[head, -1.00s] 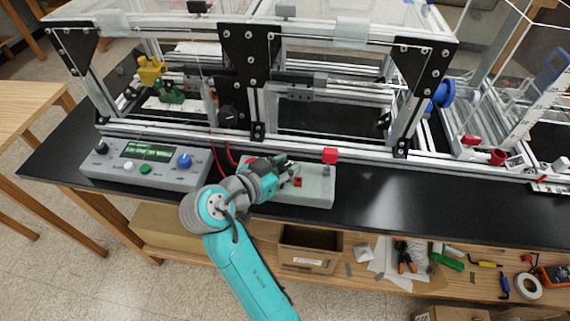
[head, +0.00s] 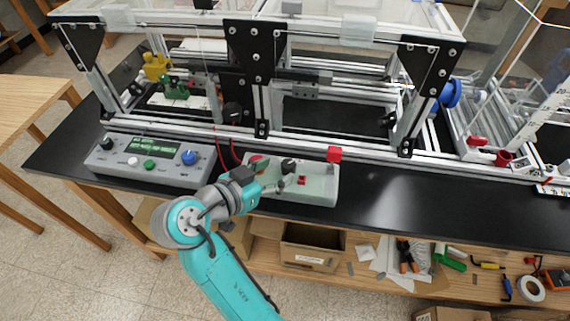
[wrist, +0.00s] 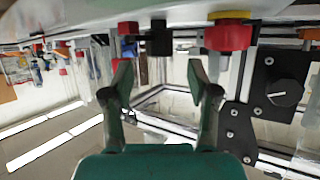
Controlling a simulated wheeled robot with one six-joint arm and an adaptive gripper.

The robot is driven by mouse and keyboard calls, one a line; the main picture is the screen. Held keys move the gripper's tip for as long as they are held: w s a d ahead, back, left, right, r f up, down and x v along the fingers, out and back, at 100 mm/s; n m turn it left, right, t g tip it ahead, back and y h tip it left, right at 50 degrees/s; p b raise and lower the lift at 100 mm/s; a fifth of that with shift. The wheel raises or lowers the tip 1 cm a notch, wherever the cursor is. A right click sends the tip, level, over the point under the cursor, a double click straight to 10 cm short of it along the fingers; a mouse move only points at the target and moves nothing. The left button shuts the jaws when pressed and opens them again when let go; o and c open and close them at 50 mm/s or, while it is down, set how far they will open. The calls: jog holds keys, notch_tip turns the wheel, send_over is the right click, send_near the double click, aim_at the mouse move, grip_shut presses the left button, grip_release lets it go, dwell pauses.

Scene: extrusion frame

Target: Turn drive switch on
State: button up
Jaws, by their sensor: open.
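A pale grey-green switch box (head: 318,190) sits on the black bench top in front of the frame. It carries a round red button (head: 255,158), a black knob (head: 288,164) and a small red switch (head: 302,180). No readable label tells which is the drive switch. My gripper (head: 272,180) is open and empty at the box's left front, partly covering it. In the wrist view its fingers (wrist: 160,82) are spread, with the black knob (wrist: 159,38) beyond the gap and the red button (wrist: 229,37) with its yellow ring to the right. No contact with the controls is visible.
A grey control box (head: 150,170) with a green display stands to the left. The aluminium extrusion frame (head: 190,134) runs close behind both boxes and carries a black dial (wrist: 285,92). A red block (head: 333,154) stands at the switch box's right rear.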

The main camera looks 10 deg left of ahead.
jog(key=v, duration=0.6)
dwell(0.5)
